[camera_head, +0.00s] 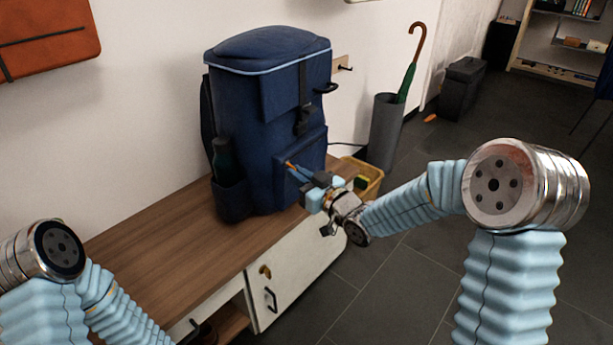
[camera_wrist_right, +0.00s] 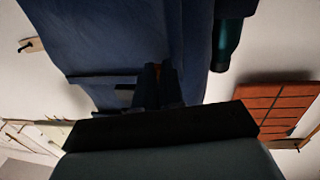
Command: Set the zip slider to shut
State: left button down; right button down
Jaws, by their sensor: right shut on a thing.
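A navy backpack (camera_head: 272,75) stands upright on the wooden bench, its front pocket (camera_head: 313,152) facing right. My right gripper (camera_head: 296,173) is at the pocket's upper left, its fingers shut on a small orange zip slider (camera_head: 289,164). In the right wrist view the fingers (camera_wrist_right: 158,86) point at the blue cloth of the backpack (camera_wrist_right: 95,35).
The wooden bench top (camera_head: 150,240) is bare left of the backpack. A dark bottle (camera_head: 222,158) sits in the side pocket. A yellow basket (camera_head: 372,188) and a grey umbrella stand (camera_head: 384,135) are behind my right wrist. A wall hook (camera_head: 343,68) is behind the backpack.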

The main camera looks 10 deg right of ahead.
jog(key=shift+a, duration=0.1)
jog(key=c, duration=1.3)
grip_release()
jog(key=shift+o, duration=0.2)
jog(key=v, duration=1.4)
jog(key=shift+b, duration=0.35)
jog(key=shift+w, duration=0.1)
